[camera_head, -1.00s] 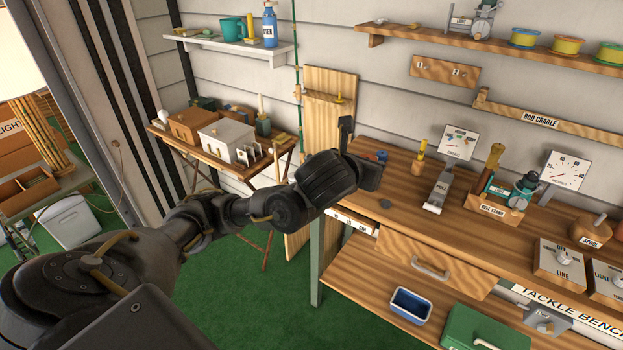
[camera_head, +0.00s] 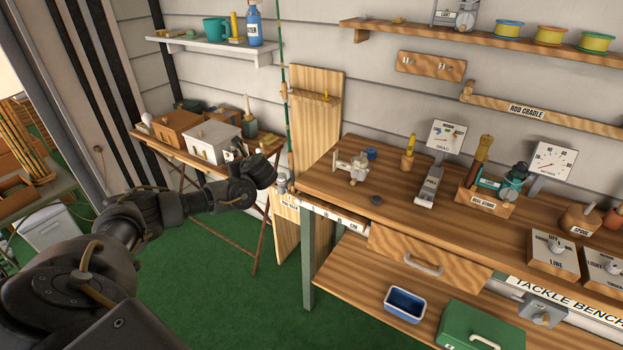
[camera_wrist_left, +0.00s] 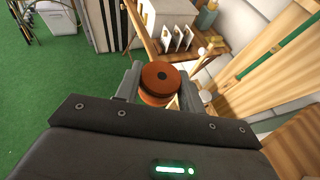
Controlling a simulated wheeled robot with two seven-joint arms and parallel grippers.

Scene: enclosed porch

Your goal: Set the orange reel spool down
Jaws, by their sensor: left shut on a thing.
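The orange reel spool (camera_wrist_left: 160,78) sits between the two fingers of my left gripper (camera_wrist_left: 161,88) in the left wrist view. The gripper is shut on it, with the spool's round face and dark centre hole turned to the camera. In the head view the dark end of my left arm (camera_head: 256,172) is beside the left end of the tackle bench, in front of the small side table. The spool is hidden there behind my wrist. My right gripper is not in view.
The tackle bench (camera_head: 330,178) carries a pale reel-like device (camera_head: 352,166), a dark disc (camera_head: 376,200), a reel stand (camera_head: 486,203) and a spool block (camera_head: 579,219). Bare wood lies near its front left. A folding table (camera_head: 165,144) with boxes stands behind my arm.

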